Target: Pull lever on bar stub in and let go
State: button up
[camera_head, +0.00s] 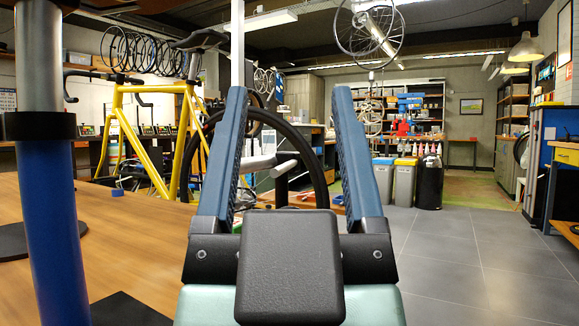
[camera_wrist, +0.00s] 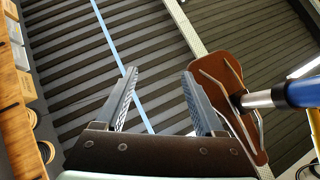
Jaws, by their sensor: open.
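My gripper (camera_head: 289,92) is open in the head view, its two blue-grey fingers wide apart and pointing up and away. Nothing is held between them; the wrist view also shows the gripper (camera_wrist: 159,73) empty. Beyond the fingers in the head view, a short light-grey rod (camera_head: 284,168) shows in the gap. I cannot tell whether it belongs to the bar stub. No lever can be made out clearly in either view; my gripper hides part of the middle of the head view.
A blue tube with a silver post (camera_head: 55,220) stands close at left by a wooden table (camera_head: 140,245). A yellow bike frame (camera_head: 150,180) stands behind. In the wrist view, a brown saddle (camera_wrist: 225,75) is near the right finger. Grey floor (camera_head: 470,250) is clear at right.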

jog(key=shift+c, duration=1.3)
jog(key=shift+r+p, duration=0.4)
jog(key=shift+c, duration=1.3)
notch_tip(320, 180, up, 5)
jog(key=p, duration=0.5)
jog(key=shift+r, duration=0.15)
grip_shut()
notch_tip(320, 180, up, 10)
jog(key=p, duration=1)
jog(key=shift+s, duration=0.1)
